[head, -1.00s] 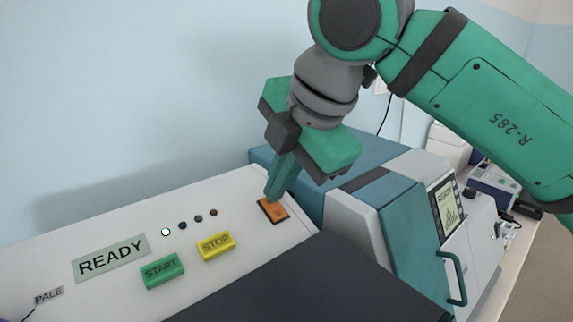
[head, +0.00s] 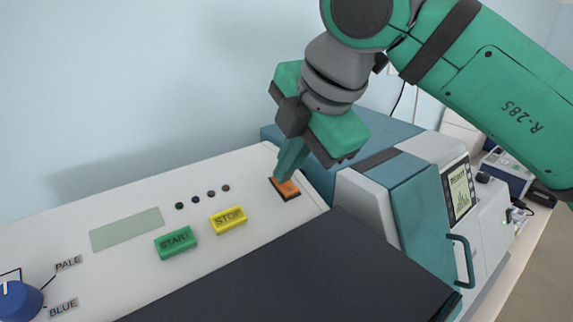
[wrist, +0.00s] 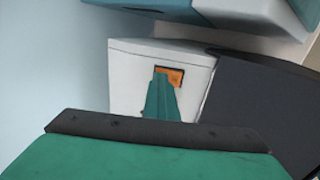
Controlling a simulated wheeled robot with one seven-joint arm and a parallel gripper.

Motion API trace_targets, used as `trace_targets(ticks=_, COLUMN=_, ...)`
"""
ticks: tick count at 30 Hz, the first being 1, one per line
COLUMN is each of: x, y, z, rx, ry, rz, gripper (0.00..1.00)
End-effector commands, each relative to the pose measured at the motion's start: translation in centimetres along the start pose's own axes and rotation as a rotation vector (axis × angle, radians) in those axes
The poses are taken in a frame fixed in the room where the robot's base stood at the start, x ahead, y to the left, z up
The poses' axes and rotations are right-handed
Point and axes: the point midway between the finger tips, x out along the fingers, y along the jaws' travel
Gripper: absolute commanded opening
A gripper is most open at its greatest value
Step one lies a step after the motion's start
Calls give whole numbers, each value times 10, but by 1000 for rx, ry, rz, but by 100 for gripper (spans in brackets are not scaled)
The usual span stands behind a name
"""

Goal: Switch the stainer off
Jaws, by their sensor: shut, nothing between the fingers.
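The stainer's white control panel (head: 255,245) fills the lower left of the head view. An orange rocker switch (head: 288,188) in a dark frame sits at its right end; it also shows in the wrist view (wrist: 176,75). My gripper (head: 281,177) is shut and empty, its fingertips at the switch and seemingly touching it, hiding part of it. The display (head: 127,229) is blank. The small lamps (head: 196,197) look dark. A green START button (head: 176,242) and a yellow STOP button (head: 228,219) sit left of the switch.
A blue knob (head: 18,300) with PALE and BLUE labels is at the lower left. A dark lid (head: 300,275) lies in front of the panel. A teal and white machine (head: 400,200) with a screen and handle stands right. A pale wall is behind.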

Motion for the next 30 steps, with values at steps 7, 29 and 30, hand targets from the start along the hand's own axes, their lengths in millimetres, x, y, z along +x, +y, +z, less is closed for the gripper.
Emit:
trace_targets(ticks=7, x=-1, y=-12, z=0, rx=0, ry=0, rz=-9, gripper=0)
trace_targets(ticks=29, x=-34, y=-9, z=-1, rx=-6, ry=1, rz=-5, gripper=0)
trace_targets(ticks=30, x=-41, y=-7, z=-2, rx=-9, ry=3, rz=-5, gripper=0)
